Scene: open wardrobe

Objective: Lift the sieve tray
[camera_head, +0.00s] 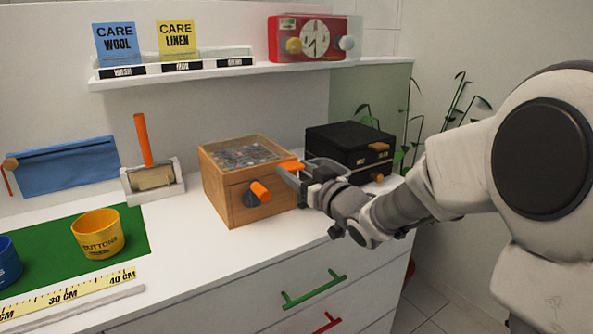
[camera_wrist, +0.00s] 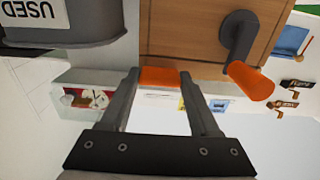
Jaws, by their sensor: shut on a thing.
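The wooden box (camera_head: 232,200) stands on the white counter, with a mesh sieve tray (camera_head: 243,155) holding grey bits at its top. An orange tab (camera_head: 291,165) sticks out from the top right edge of the box. My gripper (camera_head: 291,174) is shut on this tab; in the wrist view the tab (camera_wrist: 160,76) lies between the two fingers. A crank with an orange knob (camera_head: 260,191) is on the box front; the knob (camera_wrist: 250,81) also shows in the wrist view. I cannot tell whether the tray is raised.
A black box (camera_head: 350,142) stands close behind my gripper. A tool with an orange handle (camera_head: 144,140) is left of the wooden box. A yellow cup (camera_head: 97,234) stands on the green mat (camera_head: 134,225). A shelf (camera_head: 215,72) with a red clock device (camera_head: 310,38) hangs above.

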